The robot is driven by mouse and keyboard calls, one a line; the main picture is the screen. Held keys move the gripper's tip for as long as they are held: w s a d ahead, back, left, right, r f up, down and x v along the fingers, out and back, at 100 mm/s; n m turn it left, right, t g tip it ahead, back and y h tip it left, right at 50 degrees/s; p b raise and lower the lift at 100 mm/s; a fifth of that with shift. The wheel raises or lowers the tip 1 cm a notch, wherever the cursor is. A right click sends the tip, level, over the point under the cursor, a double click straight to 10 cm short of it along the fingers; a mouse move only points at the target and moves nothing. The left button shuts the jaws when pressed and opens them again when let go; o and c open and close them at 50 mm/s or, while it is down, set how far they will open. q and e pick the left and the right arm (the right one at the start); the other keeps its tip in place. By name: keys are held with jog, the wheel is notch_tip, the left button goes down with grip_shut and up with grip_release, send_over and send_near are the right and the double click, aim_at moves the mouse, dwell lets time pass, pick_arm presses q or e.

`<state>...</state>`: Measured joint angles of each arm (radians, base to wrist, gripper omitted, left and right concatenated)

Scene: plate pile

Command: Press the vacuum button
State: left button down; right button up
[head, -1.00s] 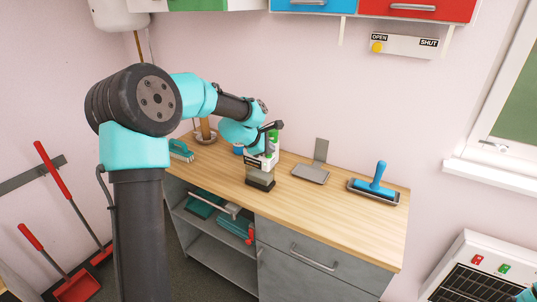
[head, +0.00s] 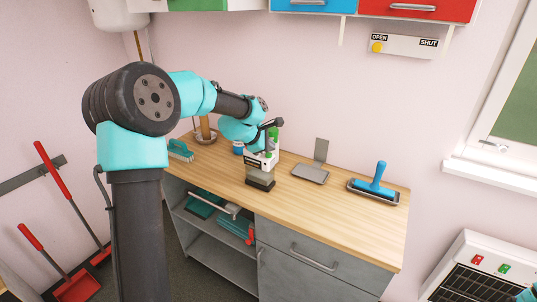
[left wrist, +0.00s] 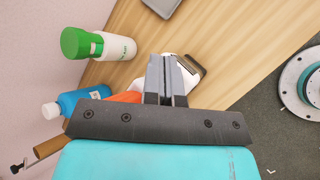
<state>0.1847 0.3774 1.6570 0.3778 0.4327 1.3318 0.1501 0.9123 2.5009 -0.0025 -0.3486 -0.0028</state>
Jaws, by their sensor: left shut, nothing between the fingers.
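A small white and orange device with a dark grey end, which looks like the vacuum (left wrist: 190,66), lies under my left gripper in the left wrist view. In the head view the vacuum (head: 260,179) stands on the wooden worktop (head: 340,222), partly hidden by my left wrist. No button can be made out on it; my fingers cover part of its top. My left gripper (left wrist: 167,70) is shut and empty, its fingertips over or against the device; whether they touch it I cannot tell. My right gripper is not in view.
A white bottle with green cap (left wrist: 112,46) and a blue bottle (left wrist: 78,102) stand beside the vacuum. A teal brush (head: 181,151) lies left. The worktop's front is clear.

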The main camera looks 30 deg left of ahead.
aim_at(269, 155)
pick_arm(q)
jog(key=shift+r, duration=3)
